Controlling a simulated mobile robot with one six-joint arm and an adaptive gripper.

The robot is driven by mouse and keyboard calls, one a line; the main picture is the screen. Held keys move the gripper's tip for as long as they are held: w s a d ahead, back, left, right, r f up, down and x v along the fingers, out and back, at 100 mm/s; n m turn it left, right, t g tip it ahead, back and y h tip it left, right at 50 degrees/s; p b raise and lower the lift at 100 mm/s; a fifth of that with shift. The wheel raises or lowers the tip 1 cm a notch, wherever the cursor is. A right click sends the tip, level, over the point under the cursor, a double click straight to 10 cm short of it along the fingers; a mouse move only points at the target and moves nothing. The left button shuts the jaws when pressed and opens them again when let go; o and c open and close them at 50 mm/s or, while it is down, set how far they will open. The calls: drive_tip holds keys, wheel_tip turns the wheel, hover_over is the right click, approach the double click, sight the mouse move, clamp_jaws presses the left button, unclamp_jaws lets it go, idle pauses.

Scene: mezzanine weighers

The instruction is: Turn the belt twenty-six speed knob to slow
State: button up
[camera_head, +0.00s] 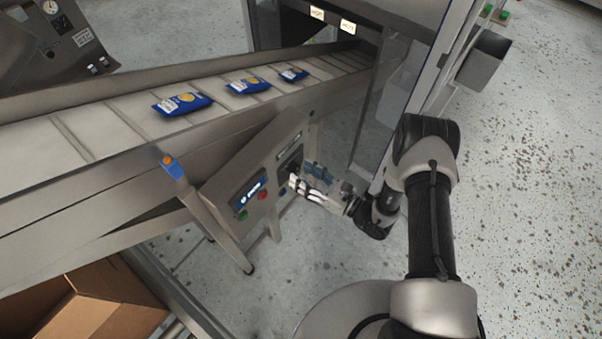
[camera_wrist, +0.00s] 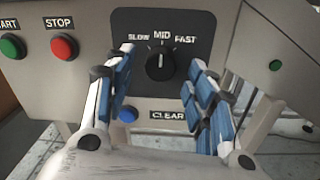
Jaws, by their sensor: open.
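The speed knob (camera_wrist: 160,66) is a black dial on a dark plate marked SLOW, MID and FAST in the wrist view. Its white pointer line points up at MID. My gripper (camera_wrist: 158,78) is open, with one blue-padded finger at each side of the knob in the picture. The fingers appear apart from the knob, and the gap to the panel is hard to judge. In the head view my gripper (camera_head: 300,178) is at the right part of the control panel (camera_head: 240,185), where the knob is mostly hidden.
A green start button (camera_wrist: 12,46), a red stop button (camera_wrist: 64,47) and a blue clear button (camera_wrist: 128,114) are near the knob. An inclined conveyor (camera_head: 110,135) with blue packets runs behind the panel. A glass-sided frame (camera_head: 390,105) stands close to my arm. A cardboard box (camera_head: 95,295) is at lower left.

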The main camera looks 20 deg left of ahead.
drive_tip(key=shift+x, duration=0.8)
drive_tip(key=shift+c, duration=0.2)
drive_tip(key=c, duration=1)
drive_tip(key=n, duration=0.4)
drive_tip(key=shift+b, duration=0.35)
drive_tip(key=shift+w+d+n+h, duration=0.1)
drive_tip(key=shift+n+h, duration=0.2)
drive_tip(key=shift+n, duration=2)
